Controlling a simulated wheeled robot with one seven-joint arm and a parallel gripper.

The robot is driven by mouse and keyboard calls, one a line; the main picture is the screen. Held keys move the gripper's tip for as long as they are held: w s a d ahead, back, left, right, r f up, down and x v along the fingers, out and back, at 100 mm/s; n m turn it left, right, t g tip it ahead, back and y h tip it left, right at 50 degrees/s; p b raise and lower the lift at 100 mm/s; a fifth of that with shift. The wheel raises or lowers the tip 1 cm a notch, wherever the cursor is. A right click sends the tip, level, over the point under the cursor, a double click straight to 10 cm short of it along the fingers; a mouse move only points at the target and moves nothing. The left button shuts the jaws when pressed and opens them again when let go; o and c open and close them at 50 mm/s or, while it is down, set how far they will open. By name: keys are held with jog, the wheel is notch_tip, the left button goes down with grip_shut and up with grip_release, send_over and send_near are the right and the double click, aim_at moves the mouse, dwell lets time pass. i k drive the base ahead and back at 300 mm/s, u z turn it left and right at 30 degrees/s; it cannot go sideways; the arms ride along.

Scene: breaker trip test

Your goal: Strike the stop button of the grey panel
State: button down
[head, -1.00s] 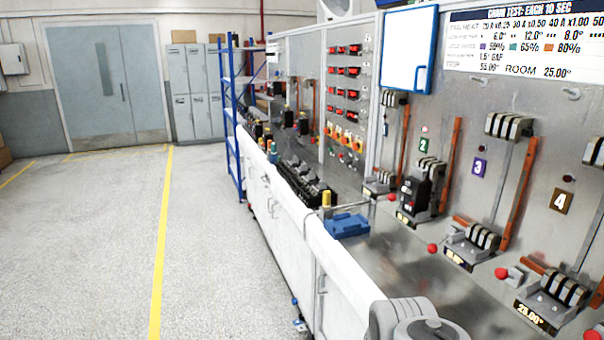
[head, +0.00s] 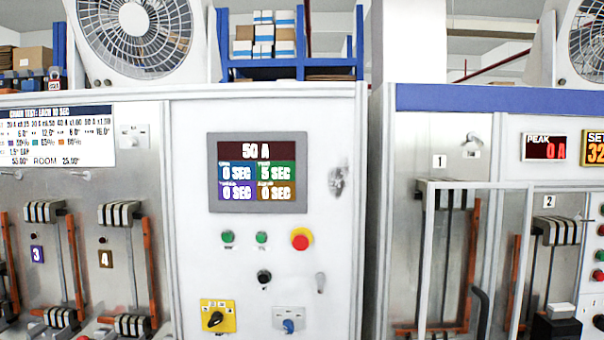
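The light grey panel (head: 190,200) fills the middle of the head view, upright. It carries a dark-framed display (head: 258,172) reading 50 A, with several SEC fields below. A red mushroom button with a yellow ring (head: 301,239), which looks like the stop button, sits below and right of the display. Two green buttons (head: 228,237) are to its left, and a black knob (head: 264,277) is lower down. My gripper is not in view, so I cannot tell its state.
A yellow-backed rotary switch (head: 216,317) and a blue knob (head: 289,326) sit low on the panel. Breaker bays numbered 3 and 4 (head: 106,258) stand left. Another bench with a light metal frame (head: 423,250) stands right. Fans (head: 140,35) are above.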

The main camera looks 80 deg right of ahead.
aim_at(301, 242)
jog(key=u, duration=0.05)
jog(key=k, duration=0.3)
jog(key=u, duration=0.9)
jog(key=i, duration=1.05)
jog(key=z, duration=3.75)
jog(key=i, duration=0.5)
jog(key=z, duration=0.2)
